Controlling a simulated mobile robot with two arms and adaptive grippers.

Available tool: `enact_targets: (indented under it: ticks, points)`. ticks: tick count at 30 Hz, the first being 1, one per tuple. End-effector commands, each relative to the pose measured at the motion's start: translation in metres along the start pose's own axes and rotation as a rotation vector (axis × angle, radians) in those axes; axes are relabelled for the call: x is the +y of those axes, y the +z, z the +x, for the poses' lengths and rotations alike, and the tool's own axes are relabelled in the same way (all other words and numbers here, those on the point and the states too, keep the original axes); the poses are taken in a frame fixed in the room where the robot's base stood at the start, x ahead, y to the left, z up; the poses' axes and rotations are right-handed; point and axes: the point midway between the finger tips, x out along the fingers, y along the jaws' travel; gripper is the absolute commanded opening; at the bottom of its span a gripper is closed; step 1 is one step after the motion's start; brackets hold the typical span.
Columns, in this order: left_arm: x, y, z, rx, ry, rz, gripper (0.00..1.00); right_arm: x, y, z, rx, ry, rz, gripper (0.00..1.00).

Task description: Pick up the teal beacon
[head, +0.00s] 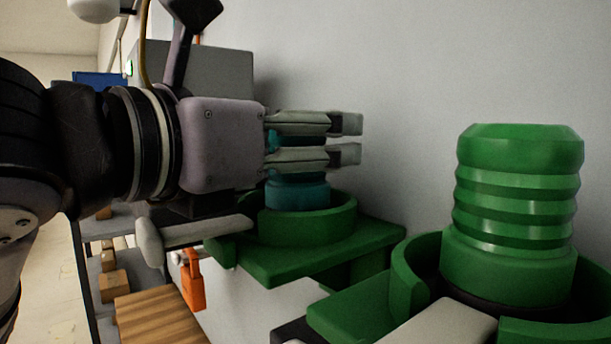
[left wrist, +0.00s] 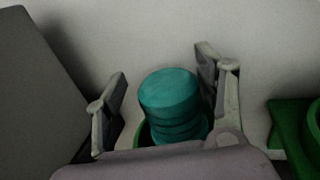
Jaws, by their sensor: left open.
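The teal beacon (left wrist: 172,98) is a ribbed cylinder. In the left wrist view it stands between the two open fingers of my left gripper (left wrist: 165,92), with a gap on either side. In the head view the beacon's lower part (head: 297,194) shows below the fingers, seated upright in a green ring holder (head: 305,228) on the wall. My left gripper (head: 345,139) reaches in from the left at the beacon's height, and its fingers hide most of the beacon's top. My right gripper is not in view.
A ribbed green beacon (head: 515,210) stands in another green holder (head: 400,272) at the right, close by. A grey box (head: 215,68) is behind my left gripper. The wall is right behind the beacon.

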Motion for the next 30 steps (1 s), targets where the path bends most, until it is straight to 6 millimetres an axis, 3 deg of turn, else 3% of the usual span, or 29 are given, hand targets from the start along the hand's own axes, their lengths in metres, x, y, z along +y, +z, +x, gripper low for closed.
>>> enact_targets:
  ticks: [3,6,17,30]
  points:
    - [-0.001,0.000,-0.001,-0.002,0.000,0.001,0.64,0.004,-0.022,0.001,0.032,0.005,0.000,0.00]
    - [-0.001,0.000,-0.001,-0.002,0.000,0.001,0.63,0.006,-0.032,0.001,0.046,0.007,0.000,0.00]
    - [0.000,0.000,-0.001,-0.001,0.000,0.000,0.39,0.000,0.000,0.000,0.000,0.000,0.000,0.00]
    - [0.000,0.001,-0.001,-0.003,0.000,0.000,0.10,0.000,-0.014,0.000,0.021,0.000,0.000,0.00]
